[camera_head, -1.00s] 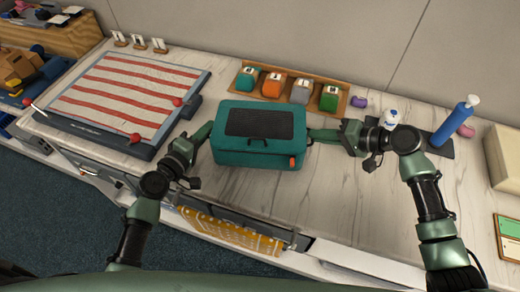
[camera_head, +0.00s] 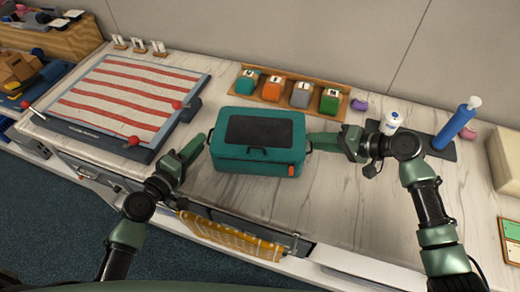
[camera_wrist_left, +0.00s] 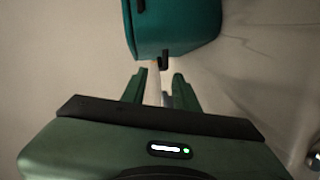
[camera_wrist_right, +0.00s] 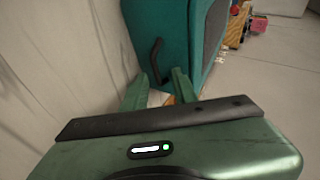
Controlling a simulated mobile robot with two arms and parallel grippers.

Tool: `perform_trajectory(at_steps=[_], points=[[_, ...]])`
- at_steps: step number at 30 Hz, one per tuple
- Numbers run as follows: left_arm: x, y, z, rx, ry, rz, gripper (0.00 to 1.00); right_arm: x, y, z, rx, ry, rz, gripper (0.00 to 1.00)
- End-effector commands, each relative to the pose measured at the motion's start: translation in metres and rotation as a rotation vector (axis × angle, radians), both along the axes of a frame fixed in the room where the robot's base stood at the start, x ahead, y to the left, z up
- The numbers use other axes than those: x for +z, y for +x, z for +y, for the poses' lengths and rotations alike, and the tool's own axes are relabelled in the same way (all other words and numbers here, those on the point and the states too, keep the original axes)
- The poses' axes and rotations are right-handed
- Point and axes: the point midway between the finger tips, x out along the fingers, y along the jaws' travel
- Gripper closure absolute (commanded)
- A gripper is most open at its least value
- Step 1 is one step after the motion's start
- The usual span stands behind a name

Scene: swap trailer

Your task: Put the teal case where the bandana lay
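The teal case (camera_head: 262,162) stands on the counter with its dark top panel up. A dark side handle of the case (camera_wrist_right: 155,60) shows in the right wrist view. My left gripper (camera_head: 194,146) is open and empty, a little left of the case; its fingers also show apart in the left wrist view (camera_wrist_left: 162,88). My right gripper (camera_head: 312,141) is at the case's right side, with its fingers apart near that handle; contact is unclear. A yellow patterned cloth (camera_head: 230,238), possibly the bandana, hangs at the counter's front.
A red-and-white striped panel (camera_head: 133,94) on a dark base lies at the left. A wooden rack (camera_head: 270,97) with several coloured blocks stands behind the case. A white bottle (camera_head: 391,122) and a blue cylinder (camera_head: 455,126) stand at the right. The counter before the right arm is clear.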

Motion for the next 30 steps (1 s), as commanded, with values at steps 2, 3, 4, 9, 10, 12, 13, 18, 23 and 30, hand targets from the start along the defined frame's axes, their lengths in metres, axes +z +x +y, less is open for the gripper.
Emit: perform_trajectory(at_steps=[2,3,4,9,10,12,13,18,23,30], points=[[0.001,-0.012,0.004,-0.001,0.003,0.001,0.7,0.0,0.0,0.001,0.002,0.001,0.001,0.71],[0.002,-0.017,0.006,-0.001,0.001,0.001,0.7,0.0,-0.001,0.001,0.002,0.001,0.001,0.71],[0.003,-0.02,0.007,-0.001,0.002,0.002,0.7,0.0,-0.001,0.001,0.002,0.001,0.001,0.71],[0.006,-0.03,0.012,0.0,0.001,-0.001,0.7,0.0,-0.001,0.0,0.003,0.001,0.001,0.71],[0.006,-0.031,0.012,0.001,0.001,-0.002,0.7,0.001,-0.002,-0.001,0.002,0.001,0.001,0.71],[0.006,-0.032,0.012,0.001,0.0,-0.001,0.7,0.003,-0.004,-0.006,0.002,-0.001,0.001,0.71],[0.006,-0.032,0.012,0.001,0.0,-0.001,0.7,0.005,-0.005,-0.009,0.001,-0.002,0.0,0.71],[0.006,-0.031,0.012,0.001,0.0,-0.001,0.7,0.021,-0.018,-0.035,0.001,-0.003,0.001,0.71],[0.006,-0.031,0.012,0.001,0.0,-0.001,0.7,0.038,-0.032,-0.062,0.0,-0.004,0.0,0.71],[0.006,-0.031,0.012,0.001,0.0,-0.001,0.7,0.056,-0.046,-0.087,0.0,-0.002,0.001,0.71]])
